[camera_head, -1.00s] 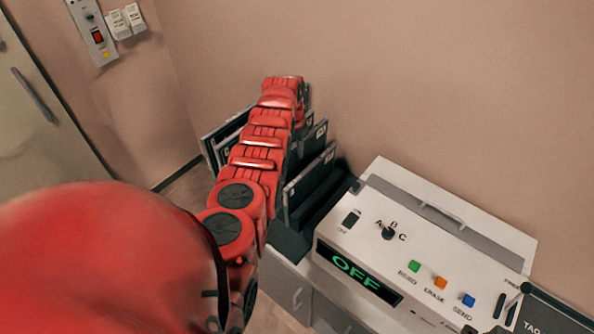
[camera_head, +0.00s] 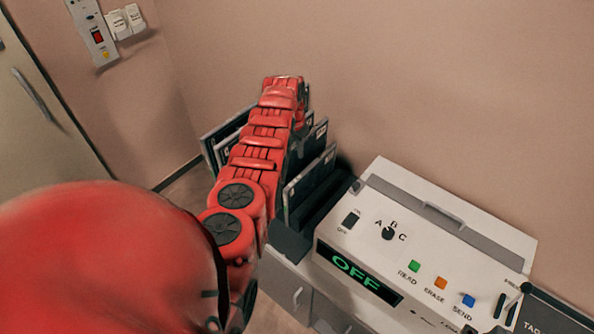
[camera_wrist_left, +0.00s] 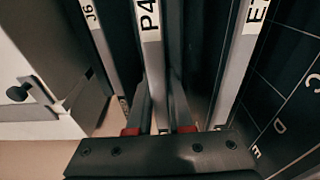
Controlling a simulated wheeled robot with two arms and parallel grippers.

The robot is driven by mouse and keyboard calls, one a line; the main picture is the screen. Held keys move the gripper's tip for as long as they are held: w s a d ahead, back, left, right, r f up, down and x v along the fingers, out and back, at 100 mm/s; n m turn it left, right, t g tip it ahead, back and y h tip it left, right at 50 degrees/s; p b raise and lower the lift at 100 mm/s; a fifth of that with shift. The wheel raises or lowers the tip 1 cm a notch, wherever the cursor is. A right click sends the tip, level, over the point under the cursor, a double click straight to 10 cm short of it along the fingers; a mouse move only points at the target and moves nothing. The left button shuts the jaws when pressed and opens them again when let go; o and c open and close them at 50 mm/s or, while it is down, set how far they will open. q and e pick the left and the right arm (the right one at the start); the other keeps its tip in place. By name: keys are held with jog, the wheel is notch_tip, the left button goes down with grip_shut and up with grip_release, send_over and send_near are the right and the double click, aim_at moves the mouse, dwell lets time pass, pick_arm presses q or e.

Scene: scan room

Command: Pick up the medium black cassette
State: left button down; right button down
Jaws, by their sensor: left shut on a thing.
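Several dark cassettes with pale labelled edges stand upright in a rack (camera_head: 318,208) left of the console. In the left wrist view, my left gripper (camera_wrist_left: 160,105) has its two fingers on either side of the cassette labelled P4 (camera_wrist_left: 150,50) and is shut on it. The cassette labelled J6 (camera_wrist_left: 93,30) stands to its left and one labelled E (camera_wrist_left: 243,60) to its right. In the head view my red left arm covers the gripper and part of the cassettes. I cannot tell the cassettes' sizes for certain. My right gripper is not in view.
A white console (camera_head: 400,240) with an OFF display, a dial and coloured buttons stands close to the right of the rack. The wall (camera_head: 400,80) is close behind. A door (camera_head: 35,110) and wall switches (camera_head: 97,36) are at the left.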

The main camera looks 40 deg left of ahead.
pick_arm(q)
jog(key=shift+w+r, duration=0.1)
jog(key=shift+r, duration=0.05)
notch_tip(320, 180, up, 2)
jog(key=shift+r+b, duration=0.25)
jog(key=shift+b, duration=0.45)
notch_tip(320, 180, up, 7)
jog(key=b, duration=0.3)
jog(key=shift+r, duration=0.1)
jog(key=shift+r, duration=0.2)
